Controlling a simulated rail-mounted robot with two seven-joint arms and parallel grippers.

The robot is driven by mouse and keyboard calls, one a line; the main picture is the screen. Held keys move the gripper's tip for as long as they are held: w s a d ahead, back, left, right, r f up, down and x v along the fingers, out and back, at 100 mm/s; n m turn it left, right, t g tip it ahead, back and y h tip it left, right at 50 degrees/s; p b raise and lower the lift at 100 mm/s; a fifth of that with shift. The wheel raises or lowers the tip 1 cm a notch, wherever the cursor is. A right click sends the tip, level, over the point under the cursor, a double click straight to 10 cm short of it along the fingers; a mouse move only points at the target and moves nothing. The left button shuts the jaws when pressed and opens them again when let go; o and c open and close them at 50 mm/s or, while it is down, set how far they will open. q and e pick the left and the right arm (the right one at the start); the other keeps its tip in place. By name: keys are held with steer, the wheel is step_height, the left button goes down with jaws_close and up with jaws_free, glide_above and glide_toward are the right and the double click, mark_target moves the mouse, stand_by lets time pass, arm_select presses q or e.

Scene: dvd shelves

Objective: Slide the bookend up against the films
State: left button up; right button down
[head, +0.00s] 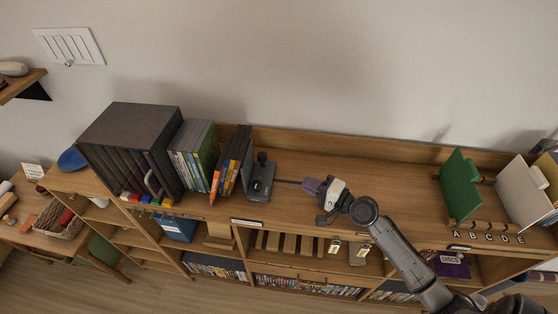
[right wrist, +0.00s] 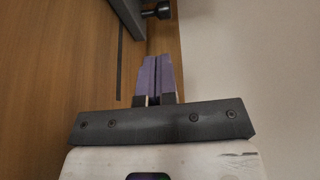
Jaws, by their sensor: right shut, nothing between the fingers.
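The grey bookend (head: 260,183) with a black knob stands on the shelf top, just right of the films. Its upright plate is close to the dark-spined films (head: 236,162); I cannot tell if they touch. More films with green and pale spines (head: 194,152) stand further left. My right gripper (head: 308,185), with purple fingers, is shut and empty, to the right of the bookend. In the right wrist view the shut fingers (right wrist: 157,78) point towards the bookend (right wrist: 128,14) and its knob (right wrist: 160,10), with a small gap visible. My left gripper is not in view.
A large dark box unit (head: 130,140) stands left of the films. An orange item (head: 214,185) sticks out in front of them. The shelf top (head: 385,180) is clear to the right as far as a green divider (head: 460,187). The wall runs behind.

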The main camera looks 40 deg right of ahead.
mark_target(266, 159)
steer(key=shift+w+d+r, duration=0.15)
steer(key=shift+w+d, duration=0.15)
steer(key=shift+d, duration=0.1)
steer(key=shift+w+h, duration=0.3)
steer(key=p+x, duration=0.2)
steer(key=x, duration=0.9)
steer(key=shift+r, duration=0.15)
steer(key=shift+x, duration=1)
steer(key=shift+w, duration=0.1)
